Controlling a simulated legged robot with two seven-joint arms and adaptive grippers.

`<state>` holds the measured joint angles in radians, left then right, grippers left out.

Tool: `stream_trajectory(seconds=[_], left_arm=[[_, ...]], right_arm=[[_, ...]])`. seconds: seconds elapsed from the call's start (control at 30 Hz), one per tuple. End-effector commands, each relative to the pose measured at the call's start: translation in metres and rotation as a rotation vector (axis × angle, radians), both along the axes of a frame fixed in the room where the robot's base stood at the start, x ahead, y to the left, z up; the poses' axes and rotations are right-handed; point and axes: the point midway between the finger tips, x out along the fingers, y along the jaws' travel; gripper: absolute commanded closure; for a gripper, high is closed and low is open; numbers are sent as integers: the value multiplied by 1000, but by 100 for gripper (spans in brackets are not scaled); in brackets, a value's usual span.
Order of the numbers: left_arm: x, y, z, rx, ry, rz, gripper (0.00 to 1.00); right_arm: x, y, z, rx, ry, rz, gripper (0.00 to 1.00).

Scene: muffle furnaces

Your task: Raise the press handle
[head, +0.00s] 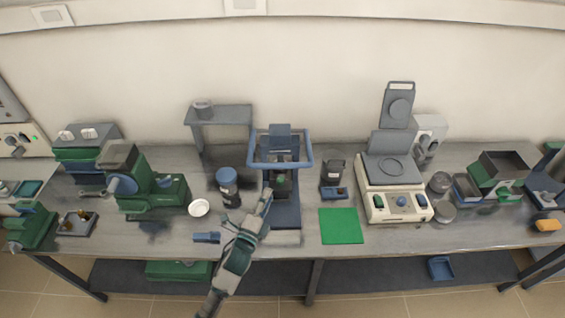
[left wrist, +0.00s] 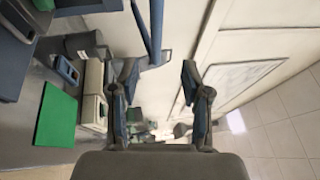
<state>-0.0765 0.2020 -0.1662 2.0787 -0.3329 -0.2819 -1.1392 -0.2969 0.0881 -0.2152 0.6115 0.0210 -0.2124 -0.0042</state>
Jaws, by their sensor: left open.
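The press (head: 284,212) stands on the bench near the middle of the head view, a dark blue frame with an upright column. Its handle (head: 309,150) is a blue U-shaped bar around the press's upper part. My left gripper (head: 267,196) is in front of the press, below the handle's front bar, with its fingers pointing up toward it. In the left wrist view my left gripper (left wrist: 160,72) is open and empty. A blue bar, seemingly the handle (left wrist: 154,30), shows just beyond its fingertips. Contact cannot be made out. My right gripper is not in view.
A dark bottle (head: 228,186) and a white dish (head: 199,207) stand left of the press. A green mat (head: 341,226), a small dark device (head: 333,173) and a cream balance-like instrument (head: 394,201) are to its right. A grey stand (head: 220,113) is behind left.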

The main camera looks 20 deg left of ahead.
Motion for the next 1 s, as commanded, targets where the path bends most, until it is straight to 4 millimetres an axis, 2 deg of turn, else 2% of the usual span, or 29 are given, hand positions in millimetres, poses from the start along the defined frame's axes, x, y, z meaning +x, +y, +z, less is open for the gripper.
stream_trajectory(seconds=[0.03,0.3,0.5,0.7,1.0], left_arm=[[14,1,4,-2,-2,1,53],[78,-2,11,-9,2,2,53],[114,-9,17,-7,2,1,53],[133,-14,18,-4,2,1,53],[135,-11,18,-6,3,0,53]], right_arm=[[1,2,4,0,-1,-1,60],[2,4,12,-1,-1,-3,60],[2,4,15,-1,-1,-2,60],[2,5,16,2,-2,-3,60],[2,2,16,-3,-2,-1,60]])
